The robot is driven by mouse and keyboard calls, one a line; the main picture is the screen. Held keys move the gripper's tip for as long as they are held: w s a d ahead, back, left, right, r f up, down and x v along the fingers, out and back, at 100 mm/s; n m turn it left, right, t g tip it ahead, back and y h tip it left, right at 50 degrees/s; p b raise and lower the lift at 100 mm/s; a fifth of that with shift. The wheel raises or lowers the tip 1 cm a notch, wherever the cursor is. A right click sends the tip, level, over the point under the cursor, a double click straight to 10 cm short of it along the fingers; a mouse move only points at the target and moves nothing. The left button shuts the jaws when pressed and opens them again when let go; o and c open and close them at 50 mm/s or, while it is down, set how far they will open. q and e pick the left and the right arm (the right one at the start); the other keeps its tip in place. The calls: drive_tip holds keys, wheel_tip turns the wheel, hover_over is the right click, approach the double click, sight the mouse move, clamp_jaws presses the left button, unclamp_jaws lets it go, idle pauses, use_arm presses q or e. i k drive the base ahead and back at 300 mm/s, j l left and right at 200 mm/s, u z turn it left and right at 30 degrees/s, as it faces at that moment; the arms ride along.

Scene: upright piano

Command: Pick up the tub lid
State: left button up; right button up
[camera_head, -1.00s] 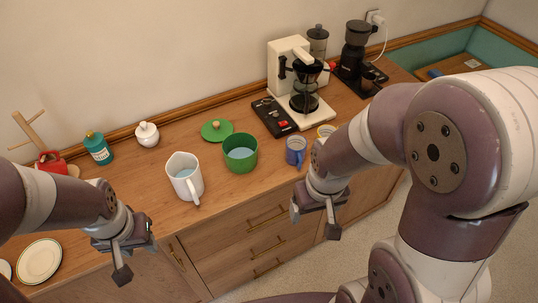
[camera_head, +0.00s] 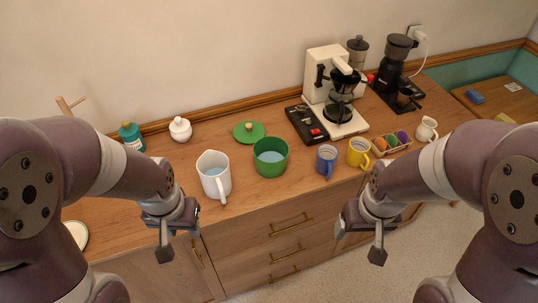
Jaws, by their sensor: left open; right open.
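The tub lid (camera_head: 249,132) is a round green lid with a small light knob. It lies flat on the wooden counter, behind the green tub (camera_head: 270,158), which is uncovered and has something pale blue inside. My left gripper (camera_head: 180,241) is open and empty, in front of the counter, below and left of the white pitcher. My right gripper (camera_head: 358,238) is open and empty, in front of the drawers, right of the tub. Both grippers are well apart from the lid.
A white pitcher (camera_head: 214,175) stands left of the tub. A blue mug (camera_head: 326,160) and a yellow mug (camera_head: 359,152) stand to its right. A coffee maker (camera_head: 335,90) and black scale (camera_head: 306,124) are right of the lid. A white sugar pot (camera_head: 180,129) stands left.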

sight(248, 132)
drive_tip(key=i+l, duration=0.2)
drive_tip(key=l, duration=0.15)
drive_tip(key=i+l+u, duration=0.1)
drive_tip(key=l, duration=0.25)
drive_tip(key=i+l, duration=0.25)
drive_tip(key=l, duration=0.15)
drive_tip(key=i+l+u, duration=0.15)
drive_tip(key=l, duration=0.2)
drive_tip(key=i+l, duration=0.15)
drive_tip(key=l, duration=0.25)
